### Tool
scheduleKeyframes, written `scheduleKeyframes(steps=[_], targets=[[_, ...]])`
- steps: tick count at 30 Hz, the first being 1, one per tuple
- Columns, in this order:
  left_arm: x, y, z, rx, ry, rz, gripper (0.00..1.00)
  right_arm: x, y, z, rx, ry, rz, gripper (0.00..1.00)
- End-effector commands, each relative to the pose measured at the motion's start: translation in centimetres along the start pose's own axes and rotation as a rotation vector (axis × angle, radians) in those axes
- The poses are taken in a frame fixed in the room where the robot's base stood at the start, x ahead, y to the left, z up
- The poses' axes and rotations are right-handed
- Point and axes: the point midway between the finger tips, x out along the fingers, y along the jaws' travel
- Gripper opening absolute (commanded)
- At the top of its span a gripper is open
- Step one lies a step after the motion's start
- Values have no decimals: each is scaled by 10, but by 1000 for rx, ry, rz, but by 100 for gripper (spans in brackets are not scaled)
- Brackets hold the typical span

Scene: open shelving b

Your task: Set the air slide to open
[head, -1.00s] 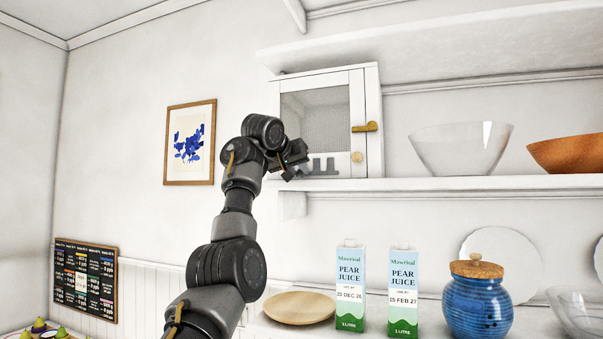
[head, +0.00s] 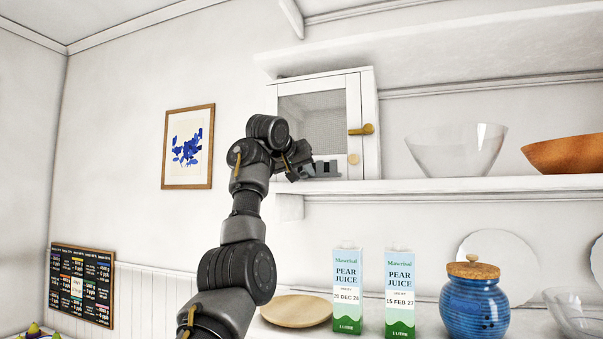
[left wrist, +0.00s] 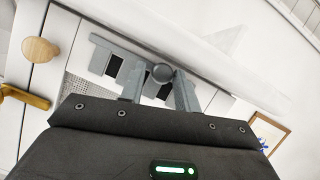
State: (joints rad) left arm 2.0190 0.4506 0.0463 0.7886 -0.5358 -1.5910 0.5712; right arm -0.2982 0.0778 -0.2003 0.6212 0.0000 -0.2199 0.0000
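A small white cabinet (head: 367,110) with a mesh panel stands on the upper shelf. The air slide (head: 327,169) is a grey slotted strip low on its front. In the left wrist view the air slide (left wrist: 102,52) shows dark openings beside grey bars, and a round grey knob (left wrist: 162,72) sticks out from it. My left gripper (head: 303,171) is at the slide. In the left wrist view its fingers (left wrist: 160,88) are apart, with the knob between their tips, nearer the right finger; I cannot tell whether they touch it. My right gripper is out of view.
A brass latch (head: 362,129) and a wooden knob (head: 353,159) are on the cabinet's right side. A glass bowl (head: 455,150) and a wooden bowl (head: 570,156) stand right of it. Juice cartons (head: 347,290) and a blue jar (head: 474,306) stand below.

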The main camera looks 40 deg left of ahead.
Motion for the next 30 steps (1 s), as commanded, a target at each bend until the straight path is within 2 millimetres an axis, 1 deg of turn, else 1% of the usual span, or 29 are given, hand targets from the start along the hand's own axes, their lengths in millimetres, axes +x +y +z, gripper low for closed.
scheduleKeyframes(steps=[2, 5, 12, 15, 18, 23, 30], targets=[[-5, 0, 2, 0, 1, 1, 32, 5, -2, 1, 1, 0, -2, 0], [-18, -1, 3, 0, 4, 2, 32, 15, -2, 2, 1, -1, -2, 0], [-67, -1, 3, -2, 4, 2, 32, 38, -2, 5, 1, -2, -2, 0], [-84, -1, 3, 0, 3, 2, 32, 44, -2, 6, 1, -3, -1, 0], [-97, -1, 2, -1, 3, 2, 32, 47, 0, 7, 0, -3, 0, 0], [-107, -1, 0, -1, 1, 1, 32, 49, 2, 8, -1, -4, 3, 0], [-108, -1, 0, 0, 1, 1, 32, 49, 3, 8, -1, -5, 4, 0]])
